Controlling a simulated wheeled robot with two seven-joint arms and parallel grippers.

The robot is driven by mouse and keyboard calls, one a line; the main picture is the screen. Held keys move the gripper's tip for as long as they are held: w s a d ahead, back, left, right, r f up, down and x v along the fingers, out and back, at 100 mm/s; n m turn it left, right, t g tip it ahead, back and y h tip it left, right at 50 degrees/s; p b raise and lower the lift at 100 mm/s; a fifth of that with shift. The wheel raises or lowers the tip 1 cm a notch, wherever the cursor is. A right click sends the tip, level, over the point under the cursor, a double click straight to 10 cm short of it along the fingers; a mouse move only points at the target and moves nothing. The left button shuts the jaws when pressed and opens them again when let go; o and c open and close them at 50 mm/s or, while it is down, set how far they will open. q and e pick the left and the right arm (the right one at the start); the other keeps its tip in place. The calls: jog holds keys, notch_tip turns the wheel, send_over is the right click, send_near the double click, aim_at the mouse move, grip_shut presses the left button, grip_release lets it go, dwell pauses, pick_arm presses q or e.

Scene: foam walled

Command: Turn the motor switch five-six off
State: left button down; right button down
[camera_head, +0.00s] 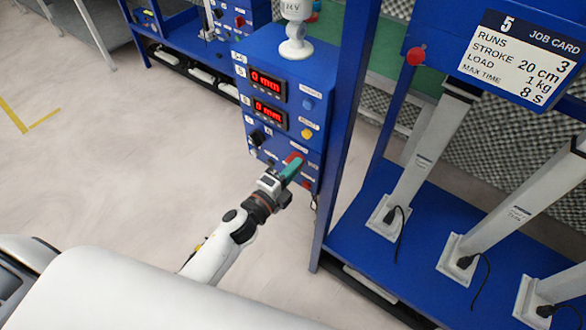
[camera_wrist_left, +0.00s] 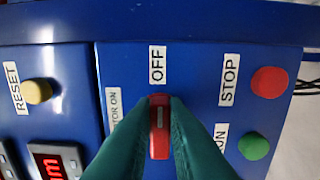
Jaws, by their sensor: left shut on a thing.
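The motor switch (camera_wrist_left: 159,128) is a red rotary handle on the blue control panel, between a MOTOR ON label (camera_wrist_left: 113,106) at its left and an OFF label (camera_wrist_left: 157,65) above it in the left wrist view. Its pale line runs upright in that view, toward OFF. My left gripper (camera_wrist_left: 160,103) has teal fingers closed on both sides of the handle. In the head view the left gripper (camera_head: 291,169) reaches the lower right of the control box, and a little of the red switch (camera_head: 293,157) shows past the fingers. My right gripper is not in view.
A red STOP button (camera_wrist_left: 269,82) and green button (camera_wrist_left: 253,146) are right of the switch in the wrist view; a yellow RESET button (camera_wrist_left: 38,91) is left. The control box (camera_head: 262,60) has two red displays. A blue post (camera_head: 345,120) stands close right. Open floor (camera_head: 120,150) lies left.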

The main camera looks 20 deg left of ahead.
pick_arm(q)
jog(key=shift+f, duration=0.1)
dwell(0.4)
jog(key=c, duration=1.4)
grip_release()
jog(key=shift+c, duration=0.2)
jog(key=b+v, duration=0.2)
jog(key=v, duration=1)
jog(key=shift+b, duration=0.35)
